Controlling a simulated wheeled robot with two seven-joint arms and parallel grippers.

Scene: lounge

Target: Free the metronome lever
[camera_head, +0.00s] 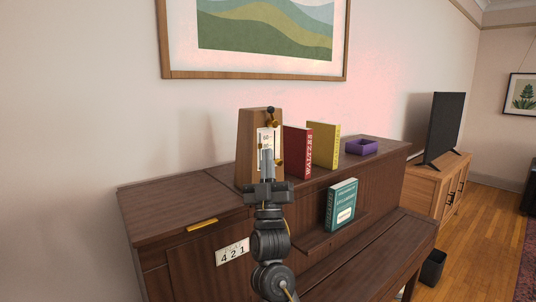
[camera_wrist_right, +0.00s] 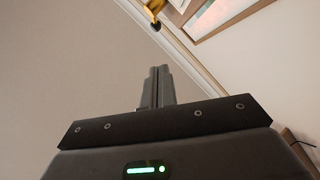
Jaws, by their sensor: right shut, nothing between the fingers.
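The wooden metronome (camera_head: 246,150) stands upright on top of the piano (camera_head: 160,205), with a pale scale on its front. A small dark knob with a brass-coloured piece (camera_head: 272,123) shows near its top; a brass and black part also shows at the top edge of the right wrist view (camera_wrist_right: 153,12). I cannot tell how the lever is held. My right gripper (camera_head: 267,153) is in front of the metronome and hides part of its face. Its fingers (camera_wrist_right: 157,72) are shut and empty, apart from the brass and black part in the wrist view. My left gripper is not in view.
A red book (camera_head: 297,152) and a yellow book (camera_head: 323,146) stand right of the metronome, with a purple tray (camera_head: 361,147) beyond. A teal book (camera_head: 341,204) stands lower down. The piano's left top is clear.

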